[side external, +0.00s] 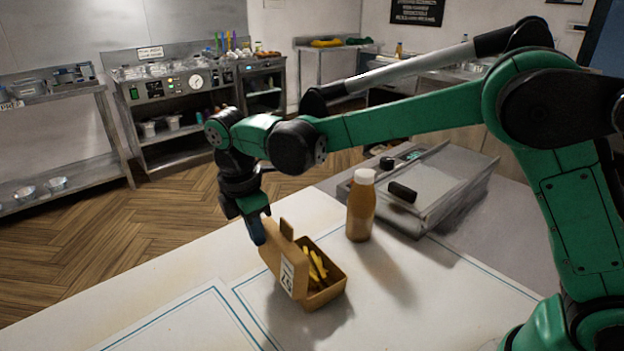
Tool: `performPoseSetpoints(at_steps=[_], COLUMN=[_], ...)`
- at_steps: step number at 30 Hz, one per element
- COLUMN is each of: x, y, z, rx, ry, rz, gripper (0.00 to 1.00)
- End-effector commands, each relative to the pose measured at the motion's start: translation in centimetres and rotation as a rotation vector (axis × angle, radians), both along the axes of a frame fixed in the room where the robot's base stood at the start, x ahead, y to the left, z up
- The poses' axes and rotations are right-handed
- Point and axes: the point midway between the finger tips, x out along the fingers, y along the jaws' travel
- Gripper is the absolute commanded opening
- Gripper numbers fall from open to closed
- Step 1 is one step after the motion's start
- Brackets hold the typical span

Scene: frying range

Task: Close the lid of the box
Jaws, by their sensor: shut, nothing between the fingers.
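The box (326,295) is a small brown carton on the white table, with several yellow fries (317,264) showing inside. Its lid (284,268) stands up, open, on the left side of the box, with a label on it. My gripper (257,238) is shut and empty, pointing down just behind and left of the lid's upper edge. Its fingertips are close to the lid; I cannot tell whether they touch it.
A brown bottle with a white cap (361,206) stands behind and right of the box. A grey metal appliance (430,190) sits further back right. The white table (190,262) is clear left of the box and in front of it.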

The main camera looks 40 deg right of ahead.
Motion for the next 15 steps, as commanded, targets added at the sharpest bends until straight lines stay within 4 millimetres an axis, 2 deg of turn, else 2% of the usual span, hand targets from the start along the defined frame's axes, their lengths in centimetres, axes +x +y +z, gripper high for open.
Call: performPoseSetpoints(at_steps=[6,15], x=[-0.08,-0.09], y=[-0.74,-0.81], z=[0.43,0.49], rx=[0.0,0.0], ry=[0.0,0.0], rz=[-0.001,0.0], gripper=[0.0,0.0])
